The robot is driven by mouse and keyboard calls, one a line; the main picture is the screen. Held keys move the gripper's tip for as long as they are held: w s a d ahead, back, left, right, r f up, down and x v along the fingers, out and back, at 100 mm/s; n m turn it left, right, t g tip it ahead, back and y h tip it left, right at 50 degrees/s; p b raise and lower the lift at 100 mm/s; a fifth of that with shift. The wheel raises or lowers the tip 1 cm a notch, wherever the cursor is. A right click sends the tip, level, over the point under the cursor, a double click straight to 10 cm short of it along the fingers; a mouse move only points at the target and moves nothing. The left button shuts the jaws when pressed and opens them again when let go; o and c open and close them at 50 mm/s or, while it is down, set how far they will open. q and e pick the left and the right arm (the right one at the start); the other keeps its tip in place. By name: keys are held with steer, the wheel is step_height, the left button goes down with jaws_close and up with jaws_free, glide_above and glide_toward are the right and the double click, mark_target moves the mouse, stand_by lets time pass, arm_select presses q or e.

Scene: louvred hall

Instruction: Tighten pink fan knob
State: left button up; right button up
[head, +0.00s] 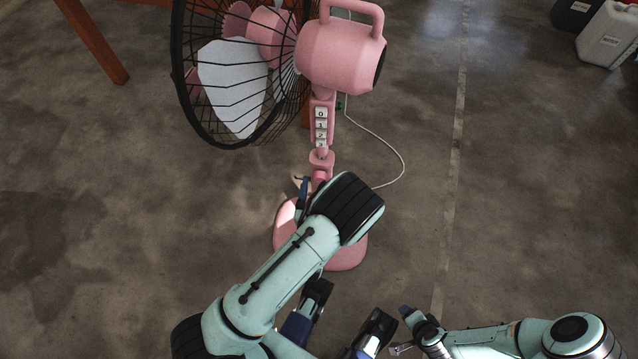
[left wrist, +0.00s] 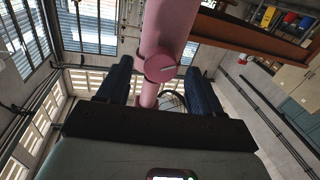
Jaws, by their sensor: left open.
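The pink fan (head: 340,55) stands upright on the floor, with a black wire guard and a round pink base (head: 345,255). In the left wrist view the pink fan knob (left wrist: 160,68) is a round knob with a pale slot line, on the fan's pink pole (left wrist: 165,28). My left gripper (head: 306,188) is at the pole below the buttons. Its two dark blue fingers are open, one on each side of the knob, with visible gaps. In the head view my left wrist hides most of this spot. My right gripper (head: 408,325) is low at the bottom, away from the fan; its jaw opening is unclear.
A white cord (head: 400,160) loops on the floor right of the fan. An orange-brown wooden leg (head: 95,45) stands at the upper left. A white canister (head: 608,38) and a black one (head: 575,12) stand at the upper right. The floor between is clear.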

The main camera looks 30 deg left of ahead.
arm_select(q)
steer(key=shift+w+a, duration=0.2)
steer(key=shift+w, duration=0.25)
steer(key=shift+c, duration=0.4)
steer(key=c, duration=1)
